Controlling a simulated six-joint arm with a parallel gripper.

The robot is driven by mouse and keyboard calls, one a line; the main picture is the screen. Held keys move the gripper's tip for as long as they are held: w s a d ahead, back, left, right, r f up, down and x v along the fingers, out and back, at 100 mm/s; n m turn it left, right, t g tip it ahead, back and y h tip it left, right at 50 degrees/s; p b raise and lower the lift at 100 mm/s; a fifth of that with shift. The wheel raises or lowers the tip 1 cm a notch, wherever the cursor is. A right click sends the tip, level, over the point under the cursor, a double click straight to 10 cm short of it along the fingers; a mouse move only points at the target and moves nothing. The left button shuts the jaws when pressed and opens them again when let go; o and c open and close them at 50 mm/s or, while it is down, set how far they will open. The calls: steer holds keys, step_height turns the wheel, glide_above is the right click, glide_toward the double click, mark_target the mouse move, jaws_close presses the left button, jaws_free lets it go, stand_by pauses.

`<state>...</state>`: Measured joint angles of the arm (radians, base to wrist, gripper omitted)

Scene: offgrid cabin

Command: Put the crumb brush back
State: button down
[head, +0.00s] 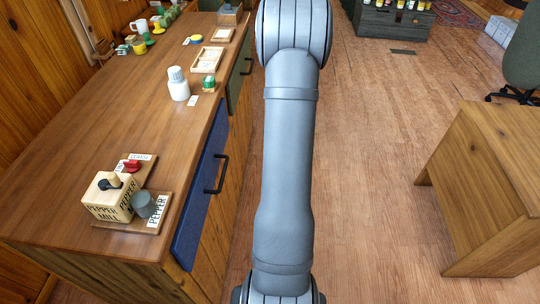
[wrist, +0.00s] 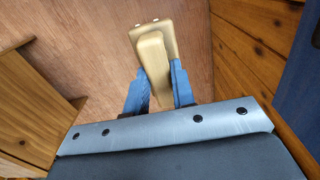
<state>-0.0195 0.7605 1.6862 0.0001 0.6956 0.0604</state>
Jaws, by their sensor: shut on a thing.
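My gripper (wrist: 159,92) shows in the wrist view, its two blue fingers closed on the sides of a pale, wood-coloured thing. This looks like the crumb brush (wrist: 153,48): a rounded handle lies between the fingers and a wider block lies at its far end. Its bristles do not show. The brush is held out over the wooden floor (wrist: 92,35), apart from the furniture. In the head view my arm fills the middle, and neither the gripper nor the brush shows. No place marked for the brush can be made out.
The long wooden counter (head: 120,135) carries a pepper mill box (head: 108,198), a grey cup (head: 143,205), a white bottle (head: 178,84) and shallow wooden trays (head: 207,59). A wooden table (head: 490,165) stands right; the floor between is clear.

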steer(key=w+a+r+m, duration=0.2)
steer(key=w+a+r, duration=0.4)
steer(key=a+r, duration=0.45)
steer(key=w+a+r+m, duration=0.1)
steer(key=w+a+r, duration=0.5)
steer(key=a+r, duration=0.4)
steer(key=s+a+r+n, duration=0.1)
steer(key=s+a+r, duration=0.3)
steer(key=a, duration=0.5)
steer(key=s+a+r+n, duration=0.1)
steer(key=s+a+r, duration=0.2)
steer(key=a, duration=0.6)
steer(key=s+a+r+n, duration=0.1)
steer(key=s+a+r, duration=0.3)
steer(key=a, duration=0.6)
steer(key=shift+s+r, duration=0.3)
steer(key=shift+s, duration=0.1)
steer(key=shift+f, duration=6.75)
steer(key=shift+f, duration=0.25)
steer(key=c, duration=1.1)
jaws_free()
steer(key=shift+c, duration=0.2)
